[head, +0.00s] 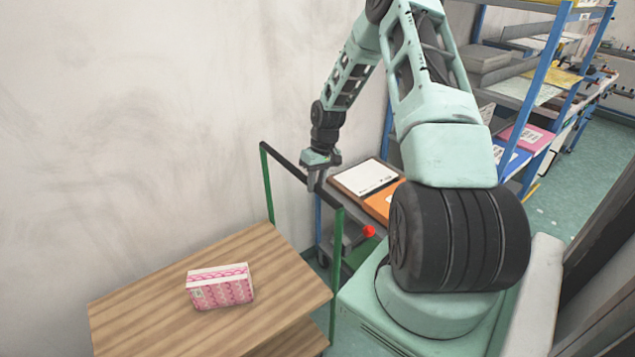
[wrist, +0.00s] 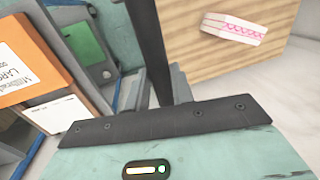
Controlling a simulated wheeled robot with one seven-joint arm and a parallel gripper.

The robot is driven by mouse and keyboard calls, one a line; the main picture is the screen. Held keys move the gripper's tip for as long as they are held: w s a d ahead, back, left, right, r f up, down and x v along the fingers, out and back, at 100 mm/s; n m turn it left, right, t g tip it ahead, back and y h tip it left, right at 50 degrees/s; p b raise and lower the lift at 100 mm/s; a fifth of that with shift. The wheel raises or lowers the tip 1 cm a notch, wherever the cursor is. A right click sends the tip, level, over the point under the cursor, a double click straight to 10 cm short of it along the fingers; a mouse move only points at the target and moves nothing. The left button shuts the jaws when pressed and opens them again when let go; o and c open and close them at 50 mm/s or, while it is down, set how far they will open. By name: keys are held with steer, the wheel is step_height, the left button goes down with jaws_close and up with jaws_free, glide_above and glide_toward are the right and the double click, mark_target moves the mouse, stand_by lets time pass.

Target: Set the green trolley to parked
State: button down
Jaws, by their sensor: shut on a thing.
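The green trolley has a wood-grain top (head: 140,310), green posts (head: 267,185) and a black handle bar (head: 283,160) along its right end in the head view. My gripper (head: 311,184) points down at the middle of this bar. In the wrist view, the black bar (wrist: 150,40) runs between the two grey fingers of my gripper (wrist: 160,88), which is shut on it. A pink-and-white patterned pack (head: 221,290) lies on the trolley's top. The trolley's wheels and any parking mark on the floor are not visible.
A pale wall (head: 120,120) stands behind the trolley. Right of the handle is a blue-framed cart with orange and white folders (head: 366,177). A blue shelf rack (head: 545,90) stands farther back right, with green floor (head: 600,170) beside it.

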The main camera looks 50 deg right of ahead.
steer(key=w+a+b, duration=0.2)
steer(key=w+a, duration=0.2)
steer(key=a, duration=1.3)
steer(key=w+a+b, duration=0.2)
steer(key=w+a, duration=0.2)
steer(key=a, duration=1.3)
steer(key=w+a+b, duration=0.2)
steer(key=w+a, duration=0.2)
steer(key=a, duration=1.3)
steer(key=shift+w+a+b, duration=0.15)
steer(key=shift+a+b, duration=0.15)
steer(key=shift+a, duration=0.05)
steer(key=shift+r, duration=0.1)
steer(key=c, duration=1.2)
jaws_free()
steer(key=shift+a, duration=0.1)
steer(key=shift+c, duration=0.2)
steer(key=d+r+b, duration=0.1)
steer(key=r, duration=0.7)
steer(key=d+r+b, duration=0.2)
steer(key=r, duration=0.7)
steer(key=shift+s+d+b, duration=0.3)
steer(key=shift+s, duration=0.05)
